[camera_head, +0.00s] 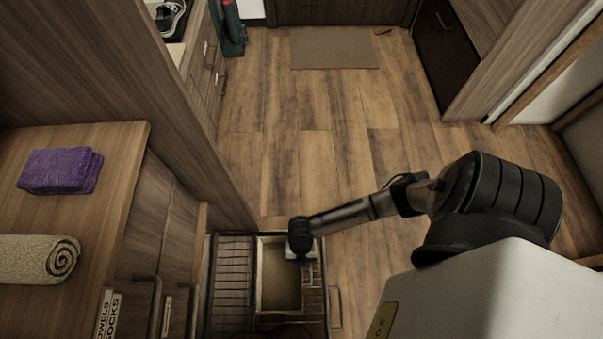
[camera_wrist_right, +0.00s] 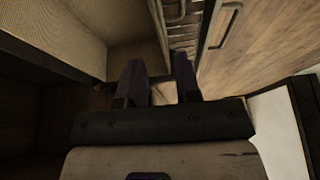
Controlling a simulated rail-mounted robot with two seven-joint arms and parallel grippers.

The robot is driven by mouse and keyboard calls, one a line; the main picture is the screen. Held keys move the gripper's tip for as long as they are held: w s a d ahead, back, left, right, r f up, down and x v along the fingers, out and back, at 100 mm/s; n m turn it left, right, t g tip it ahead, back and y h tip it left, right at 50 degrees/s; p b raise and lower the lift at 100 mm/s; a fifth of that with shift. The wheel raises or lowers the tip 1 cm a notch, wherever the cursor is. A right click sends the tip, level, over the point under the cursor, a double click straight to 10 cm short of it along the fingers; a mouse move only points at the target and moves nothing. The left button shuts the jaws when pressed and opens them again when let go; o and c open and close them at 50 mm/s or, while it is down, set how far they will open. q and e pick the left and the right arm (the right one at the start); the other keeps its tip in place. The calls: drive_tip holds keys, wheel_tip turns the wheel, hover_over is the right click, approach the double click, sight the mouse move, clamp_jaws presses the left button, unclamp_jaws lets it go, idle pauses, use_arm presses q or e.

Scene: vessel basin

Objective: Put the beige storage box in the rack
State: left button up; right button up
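The beige storage box (camera_head: 278,278) is an open-topped, empty box at the bottom centre of the head view. It sits within the slatted rack (camera_head: 231,272), with slats visible on both sides of it. My right gripper (camera_head: 301,256) is at the box's upper right edge. In the right wrist view, the fingers of my right gripper (camera_wrist_right: 159,64) are apart, one on either side of the end of the beige box's wall (camera_wrist_right: 148,22). Whether they touch the wall is unclear. My left gripper is not in view.
A wooden cabinet top (camera_head: 105,180) at left holds a folded purple towel (camera_head: 60,171) and a rolled beige towel (camera_head: 38,259). Labelled drawers with handles face the rack. The wooden floor (camera_head: 310,150) beyond is clear up to a mat (camera_head: 334,48).

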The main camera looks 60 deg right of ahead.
drive_tip(key=a+r+m+t+p, duration=0.2)
drive_tip(key=a+r+m+t, duration=0.15)
drive_tip(key=r+m, duration=0.85)
drive_tip(key=s+d+r+m+t+h, duration=0.1)
drive_tip(key=d+r+m, duration=0.3)
drive_tip(key=r+m, duration=0.1)
drive_tip(key=s+d+r+m+t+h, duration=0.1)
drive_tip(key=d+r+m, duration=0.3)
drive_tip(key=r, duration=0.4)
drive_tip(key=shift+d+r+m+h, duration=0.25)
drive_tip(key=shift+m+h, duration=0.15)
drive_tip(key=shift+h, duration=0.4)
